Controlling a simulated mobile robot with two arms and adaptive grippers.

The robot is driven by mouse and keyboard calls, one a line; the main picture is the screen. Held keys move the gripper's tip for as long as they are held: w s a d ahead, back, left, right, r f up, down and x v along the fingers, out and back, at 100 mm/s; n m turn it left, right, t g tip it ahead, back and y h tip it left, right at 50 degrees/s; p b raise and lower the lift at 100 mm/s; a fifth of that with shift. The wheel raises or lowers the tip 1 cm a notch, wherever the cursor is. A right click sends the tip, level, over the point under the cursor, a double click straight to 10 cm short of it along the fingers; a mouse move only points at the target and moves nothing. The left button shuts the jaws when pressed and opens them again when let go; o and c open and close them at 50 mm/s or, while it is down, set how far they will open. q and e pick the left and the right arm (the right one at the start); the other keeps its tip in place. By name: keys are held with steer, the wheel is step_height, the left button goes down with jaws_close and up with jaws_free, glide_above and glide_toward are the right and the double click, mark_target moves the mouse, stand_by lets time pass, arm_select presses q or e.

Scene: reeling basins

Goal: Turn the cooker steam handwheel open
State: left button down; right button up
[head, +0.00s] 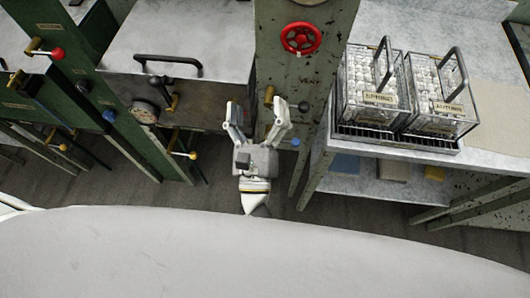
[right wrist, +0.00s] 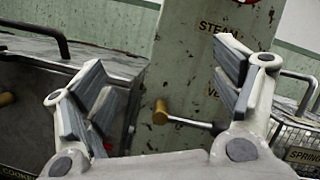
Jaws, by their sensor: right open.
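The red handwheel (head: 301,38) is mounted high on the worn green post (head: 290,75) in the head view. Only a sliver of red shows at the top edge of the right wrist view. My right gripper (head: 258,112) is open and empty, with its fingers pointing toward the post, below and left of the wheel. The gripper is apart from the wheel. My left gripper is not in view.
Wire baskets (head: 372,98) of white items sit on a bench at right. A brass knob (head: 269,96) projects near the gripper's fingers.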

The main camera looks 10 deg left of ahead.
step_height(320, 180, down, 22)
steer(key=d+n+g+y+p, duration=0.1)
steer(key=n+g+y, duration=0.2)
steer(key=n, duration=1.2)
steer(key=shift+d+n+g+y+p, duration=0.3)
steer(key=shift+n+g+y, duration=0.1)
steer(key=shift+g, duration=1.4)
steer(key=s+d+f+n+g+h, duration=0.1)
steer(key=s+d+f+n+g, duration=0.45)
steer(key=f, duration=0.65)
steer(key=s+d+f+n+g+h, duration=0.2)
steer(key=s+d+f+n, duration=0.2)
steer(key=s+d+f, duration=0.55)
steer(key=s+d+f+n+g+h, duration=0.1)
steer(key=s+d+f+n+g, duration=0.2)
steer(key=s+d+f, duration=0.3)
steer(key=s+d+f+n+g+h, duration=0.2)
steer(key=s+d+f, duration=0.5)
steer(key=s, duration=0.4)
steer(key=shift+s+d+n+g+h, duration=0.3)
steer(key=shift+d+n+g, duration=0.1)
steer(key=shift+n+g, duration=0.5)
